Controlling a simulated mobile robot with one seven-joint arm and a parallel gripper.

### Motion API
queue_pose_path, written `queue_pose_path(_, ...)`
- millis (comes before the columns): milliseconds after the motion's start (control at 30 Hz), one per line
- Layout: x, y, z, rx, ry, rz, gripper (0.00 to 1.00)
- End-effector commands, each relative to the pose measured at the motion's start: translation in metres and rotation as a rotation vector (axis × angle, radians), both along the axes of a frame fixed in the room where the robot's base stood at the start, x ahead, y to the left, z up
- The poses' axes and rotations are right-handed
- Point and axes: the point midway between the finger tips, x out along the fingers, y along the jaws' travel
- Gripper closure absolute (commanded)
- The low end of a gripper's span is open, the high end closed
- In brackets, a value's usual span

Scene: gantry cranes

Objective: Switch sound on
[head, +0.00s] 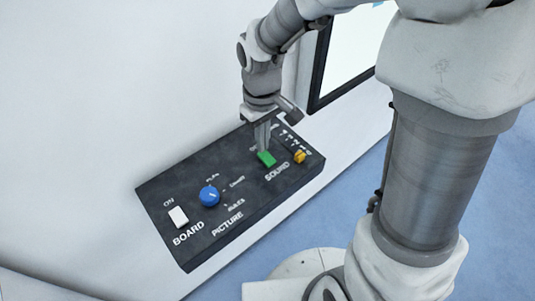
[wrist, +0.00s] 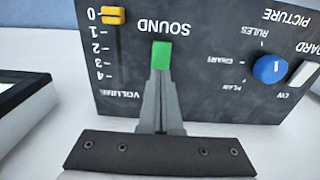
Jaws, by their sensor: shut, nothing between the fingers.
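A dark control panel (head: 240,205) is on the white wall. A green switch (head: 266,159) sits by the SOUND label, and it also shows in the wrist view (wrist: 161,54). My gripper (head: 264,149) is shut and empty, with its fingertips right at the green switch. In the wrist view my fingertips (wrist: 158,80) meet or almost meet the switch's edge; I cannot tell whether they touch. The fingers hide part of the panel around the switch, including lettering beside it.
A yellow volume slider (head: 300,156) is right of the green switch. A blue PICTURE knob (head: 210,195) and a white BOARD switch (head: 178,217) are to the left. A dark-framed screen (head: 350,50) is on the wall above. The floor is blue.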

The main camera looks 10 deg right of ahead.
Motion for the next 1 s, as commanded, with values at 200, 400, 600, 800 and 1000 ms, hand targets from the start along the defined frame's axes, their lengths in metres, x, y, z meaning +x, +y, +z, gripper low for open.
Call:
queue_pose_path(200,0.000,0.000,-0.004,-0.001,0.001,0.000,1.00)
queue_pose_path(400,0.000,0.000,-0.007,-0.001,0.001,0.000,1.00)
queue_pose_path(600,0.000,0.000,-0.010,-0.001,0.001,0.000,1.00)
queue_pose_path(800,0.000,0.000,-0.013,0.000,0.000,0.000,1.00)
queue_pose_path(1000,0.000,0.000,-0.016,-0.001,0.001,0.000,1.00)
